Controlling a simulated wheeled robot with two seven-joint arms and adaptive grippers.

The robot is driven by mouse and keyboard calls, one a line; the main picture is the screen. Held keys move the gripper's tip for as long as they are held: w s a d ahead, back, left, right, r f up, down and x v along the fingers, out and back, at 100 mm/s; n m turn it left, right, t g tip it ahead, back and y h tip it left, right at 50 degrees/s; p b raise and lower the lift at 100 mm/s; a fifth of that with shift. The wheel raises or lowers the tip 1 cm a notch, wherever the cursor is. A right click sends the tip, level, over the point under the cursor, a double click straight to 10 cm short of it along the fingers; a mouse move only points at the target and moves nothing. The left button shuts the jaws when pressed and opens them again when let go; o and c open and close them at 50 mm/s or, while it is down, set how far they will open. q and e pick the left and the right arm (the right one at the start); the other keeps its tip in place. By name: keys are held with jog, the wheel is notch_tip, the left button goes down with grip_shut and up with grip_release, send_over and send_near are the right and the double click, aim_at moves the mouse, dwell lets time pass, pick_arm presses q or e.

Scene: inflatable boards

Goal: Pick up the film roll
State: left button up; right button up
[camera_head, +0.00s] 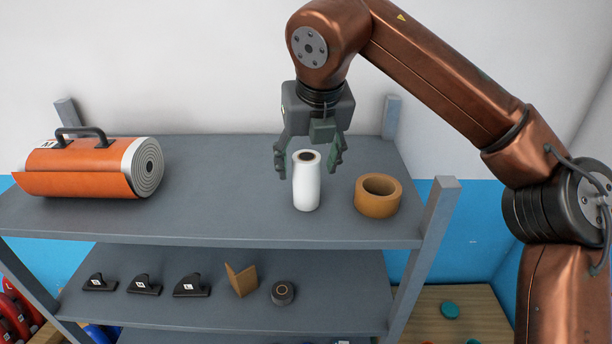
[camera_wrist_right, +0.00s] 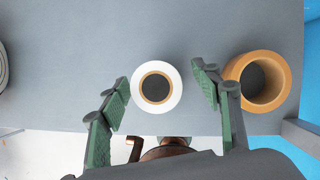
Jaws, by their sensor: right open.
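The film roll (camera_head: 306,186) is a white upright cylinder with a brown core, standing on the top shelf. My right gripper (camera_head: 308,164) is open with its fingers pointing down, one on each side of the roll's upper part in the head view. In the right wrist view the film roll (camera_wrist_right: 157,87) shows end-on between the two green-padded fingers of the gripper (camera_wrist_right: 162,95), with a gap on both sides. Whether the fingertips reach below the roll's top is hard to tell. My left gripper is not in view.
A brown tape roll (camera_head: 378,195) stands just right of the film roll, close to one finger in the wrist view (camera_wrist_right: 262,82). An orange rolled board (camera_head: 85,170) lies at the left of the grey shelf (camera_head: 220,205). A shelf post (camera_head: 432,225) rises at the right front.

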aim_at(304, 179)
jog(key=p+x, duration=0.2)
jog(key=x, duration=0.3)
jog(key=shift+w+a+f, duration=0.1)
jog(key=shift+f, duration=0.25)
jog(key=shift+c, duration=0.4)
jog(key=shift+r, duration=0.1)
jog(key=c, duration=1.4)
jog(key=shift+r, duration=0.15)
